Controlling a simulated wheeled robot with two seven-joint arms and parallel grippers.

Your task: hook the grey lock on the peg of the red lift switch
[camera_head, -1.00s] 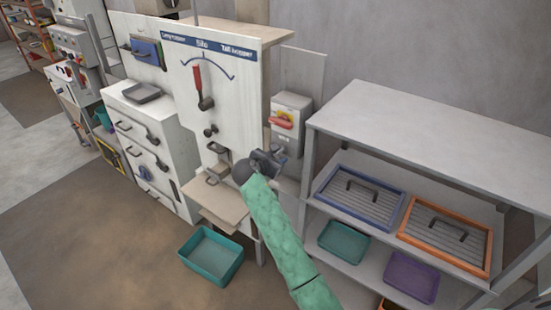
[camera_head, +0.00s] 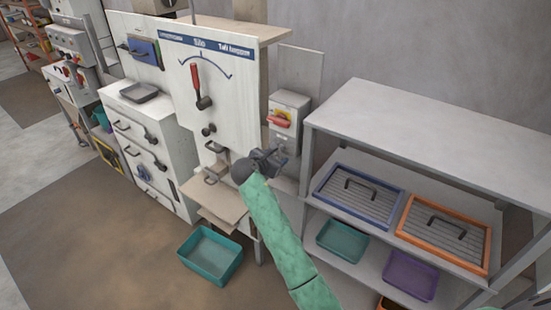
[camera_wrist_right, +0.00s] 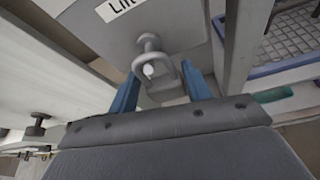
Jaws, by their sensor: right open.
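The red lift switch (camera_head: 280,121) sits on a grey box on the wall, right of the white panel. My right gripper (camera_head: 270,158) is just below that box. In the right wrist view, the box's plate with its "Lift" label (camera_wrist_right: 122,8) is ahead, and a grey peg (camera_wrist_right: 149,42) sticks out of it. The grey lock (camera_wrist_right: 165,88) is between my open blue fingers (camera_wrist_right: 161,72). Its shackle arches at the peg and appears to be around it. The lock's lower body is partly hidden by my gripper. My left gripper is not in view.
A grey shelf unit (camera_head: 420,130) stands close on the right, with a blue-framed tray (camera_head: 325,192) and an orange-framed tray (camera_head: 484,262). The white panel (camera_head: 235,105) is close on the left. A teal bin (camera_head: 210,256) is on the floor below.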

